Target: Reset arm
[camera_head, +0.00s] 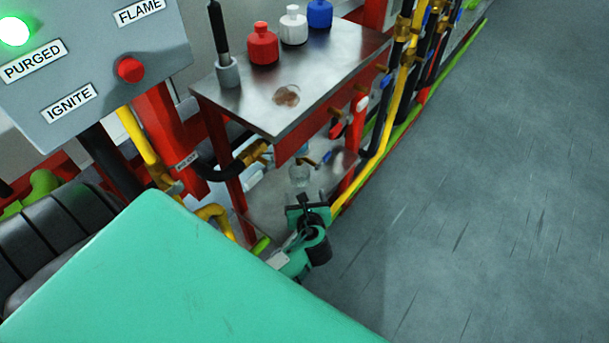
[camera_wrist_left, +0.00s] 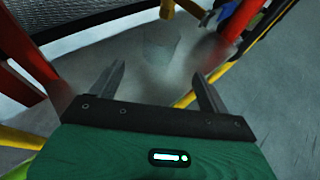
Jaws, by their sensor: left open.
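My left gripper (camera_head: 305,203) is low in the middle of the head view, in front of the lower shelf (camera_head: 262,205) of a red-framed stand. In the left wrist view its two grey fingers stand well apart, and the gripper (camera_wrist_left: 158,72) is open with nothing between the fingertips. A clear glass-like object (camera_head: 300,174) stands on the lower shelf just beyond the fingers, apart from them as far as I can tell. My right gripper is in neither view.
A metal table (camera_head: 330,75) above holds red (camera_head: 263,44), white (camera_head: 293,25) and blue (camera_head: 319,13) bottles. A control panel (camera_head: 95,60) is at upper left. Yellow pipes (camera_head: 385,105) and hoses run along the right of the stand. Grey floor (camera_head: 500,200) is clear.

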